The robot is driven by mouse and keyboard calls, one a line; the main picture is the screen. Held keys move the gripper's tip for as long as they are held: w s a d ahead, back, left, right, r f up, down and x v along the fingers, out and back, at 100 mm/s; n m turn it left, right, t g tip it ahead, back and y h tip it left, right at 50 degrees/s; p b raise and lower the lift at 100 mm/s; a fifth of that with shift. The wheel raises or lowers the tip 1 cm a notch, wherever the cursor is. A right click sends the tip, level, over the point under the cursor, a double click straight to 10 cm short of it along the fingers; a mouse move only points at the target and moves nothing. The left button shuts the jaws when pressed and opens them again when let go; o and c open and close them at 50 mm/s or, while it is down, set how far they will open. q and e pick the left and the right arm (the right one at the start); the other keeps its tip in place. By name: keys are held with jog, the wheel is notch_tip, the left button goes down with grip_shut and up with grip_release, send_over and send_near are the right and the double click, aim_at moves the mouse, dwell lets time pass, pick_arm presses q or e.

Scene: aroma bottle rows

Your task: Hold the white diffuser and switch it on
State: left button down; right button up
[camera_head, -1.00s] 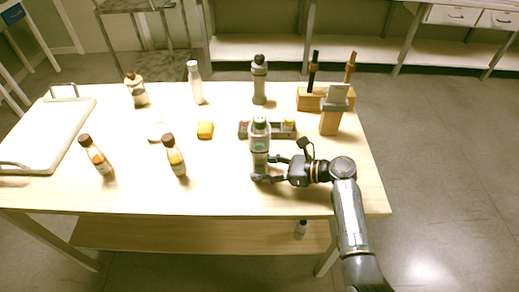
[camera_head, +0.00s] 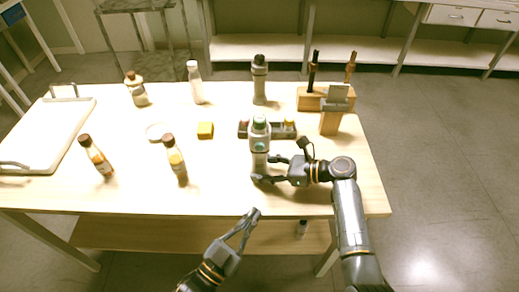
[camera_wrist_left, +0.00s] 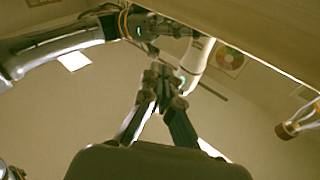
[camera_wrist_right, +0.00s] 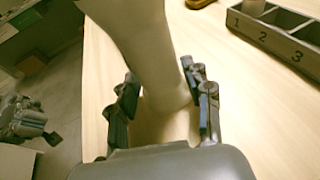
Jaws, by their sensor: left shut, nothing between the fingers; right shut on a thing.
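The white diffuser (camera_head: 259,145) stands upright near the front of the table, with a green top and a small teal mark on its side. My right gripper (camera_head: 263,169) is shut around its lower part from the right. In the right wrist view the diffuser's pale body (camera_wrist_right: 145,50) stands between the two fingers. My left gripper (camera_head: 254,214) is shut and empty at the table's front edge, below and apart from the diffuser. In the left wrist view its closed fingertips (camera_wrist_left: 162,80) appear in front of the pale diffuser (camera_wrist_left: 199,58).
A grey numbered tray (camera_head: 275,135) lies just behind the diffuser. A grey bottle (camera_head: 259,82) and a white bottle (camera_head: 195,82) stand farther back. Brown-capped bottles (camera_head: 174,160) stand left, with a yellow block (camera_head: 205,130). A wooden holder (camera_head: 330,122) is at right.

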aim_at(259, 147)
pick_arm(q)
notch_tip(259, 147, up, 10)
jog(key=d+m+t+h, duration=0.1)
jog(key=t+h, duration=0.1)
pick_arm(e)
jog(key=shift+f, duration=0.1)
pick_arm(q)
jog(key=w, duration=0.9)
jog(key=shift+w+d+r, duration=0.15)
jog(key=shift+r, duration=0.05)
jog(key=shift+w, duration=0.1)
dwell(0.8)
jog(key=shift+w, duration=0.35)
jog(key=shift+s, duration=0.45)
